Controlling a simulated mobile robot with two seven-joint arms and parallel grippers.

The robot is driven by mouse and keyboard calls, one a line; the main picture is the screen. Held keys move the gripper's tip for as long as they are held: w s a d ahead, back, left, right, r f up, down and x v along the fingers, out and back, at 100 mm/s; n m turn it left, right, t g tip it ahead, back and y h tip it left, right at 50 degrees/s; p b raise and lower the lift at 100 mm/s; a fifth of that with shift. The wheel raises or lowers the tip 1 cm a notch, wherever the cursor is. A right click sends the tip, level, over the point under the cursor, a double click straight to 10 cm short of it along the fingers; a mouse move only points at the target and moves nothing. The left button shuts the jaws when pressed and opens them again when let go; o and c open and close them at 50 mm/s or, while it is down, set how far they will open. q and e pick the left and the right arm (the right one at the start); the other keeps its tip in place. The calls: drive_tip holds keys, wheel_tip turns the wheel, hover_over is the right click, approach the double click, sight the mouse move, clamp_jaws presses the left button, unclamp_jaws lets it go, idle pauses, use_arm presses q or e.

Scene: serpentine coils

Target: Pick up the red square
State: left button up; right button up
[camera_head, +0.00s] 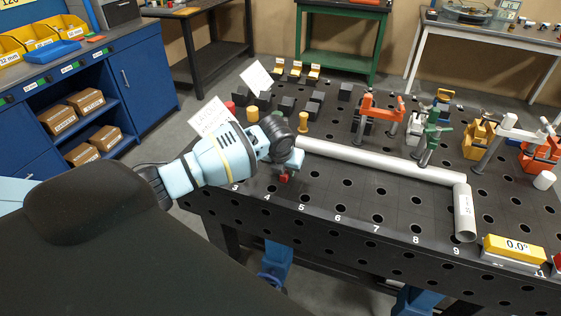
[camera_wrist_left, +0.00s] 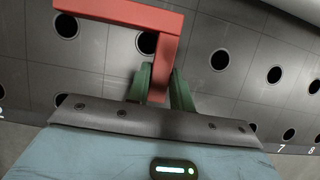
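The red square (camera_wrist_left: 125,12) is an L-shaped piece, large in the left wrist view. One leg runs across the top and the other comes down between the green fingers of my left gripper (camera_wrist_left: 162,88). The fingers close on both sides of that leg and appear to touch it. In the head view my left gripper (camera_head: 287,172) points down over the front edge of the black table, with a little of the red square (camera_head: 283,179) showing below it. I cannot tell whether the square rests on the table or is just above it. My right gripper is not in view.
The perforated black table (camera_head: 340,200) has numbers along its front edge. A long pale pipe (camera_head: 380,161) lies just behind and right of my left gripper. Yellow cylinders (camera_head: 303,121), dark blocks and clamps (camera_head: 431,140) stand farther back. A yellow level (camera_head: 513,248) sits at right.

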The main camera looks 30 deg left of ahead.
use_arm(q)
clamp_jaws()
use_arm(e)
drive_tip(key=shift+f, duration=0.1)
use_arm(q)
drive_tip(key=shift+r, duration=0.15)
